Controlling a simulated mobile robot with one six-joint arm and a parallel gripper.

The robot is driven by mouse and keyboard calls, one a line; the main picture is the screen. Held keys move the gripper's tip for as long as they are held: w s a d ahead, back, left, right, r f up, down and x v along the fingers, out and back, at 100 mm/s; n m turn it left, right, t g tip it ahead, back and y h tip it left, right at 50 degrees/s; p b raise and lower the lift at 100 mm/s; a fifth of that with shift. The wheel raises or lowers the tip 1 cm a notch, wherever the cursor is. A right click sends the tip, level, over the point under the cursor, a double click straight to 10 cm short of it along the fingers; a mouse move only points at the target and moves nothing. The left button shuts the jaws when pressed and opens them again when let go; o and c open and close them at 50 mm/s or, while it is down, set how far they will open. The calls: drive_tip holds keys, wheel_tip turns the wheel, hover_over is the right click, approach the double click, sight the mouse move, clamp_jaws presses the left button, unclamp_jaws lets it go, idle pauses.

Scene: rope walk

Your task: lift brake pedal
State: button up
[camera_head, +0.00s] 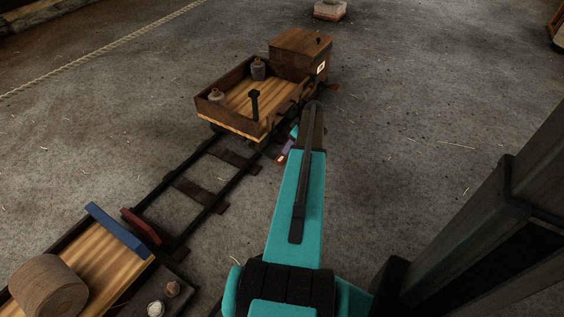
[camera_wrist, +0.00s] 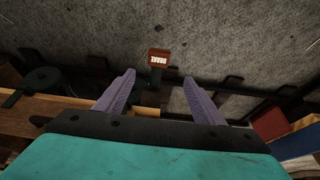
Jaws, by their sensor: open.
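The brake pedal (camera_wrist: 159,56) is a small red-brown block with a white BRAKE label, upside down in the wrist view, on a dark stem. It also shows in the head view as a small red piece with a white label (camera_head: 282,158), low at the cart's near right side. My gripper (camera_wrist: 158,78) has two purple fingers spread apart, with nothing held between them. In the wrist view the pedal lies just beyond the fingertips, roughly centred between them. In the head view my arm hides most of the gripper (camera_head: 291,142).
A wooden cart (camera_head: 233,122) with a dark upright lever (camera_head: 254,104) and bobbin-like pieces stands on rails (camera_head: 196,186). A second bed (camera_head: 98,262) with a large wooden roll (camera_head: 48,287) and blue end board is at lower left. The floor right of the cart is open.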

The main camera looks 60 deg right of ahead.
sight(281, 159)
drive_tip(key=shift+s+d, duration=0.1)
drive_tip(key=shift+d, duration=0.1)
drive_tip(key=b+x, duration=0.4)
drive_tip(key=x, duration=1)
drive_tip(key=shift+r, duration=0.1)
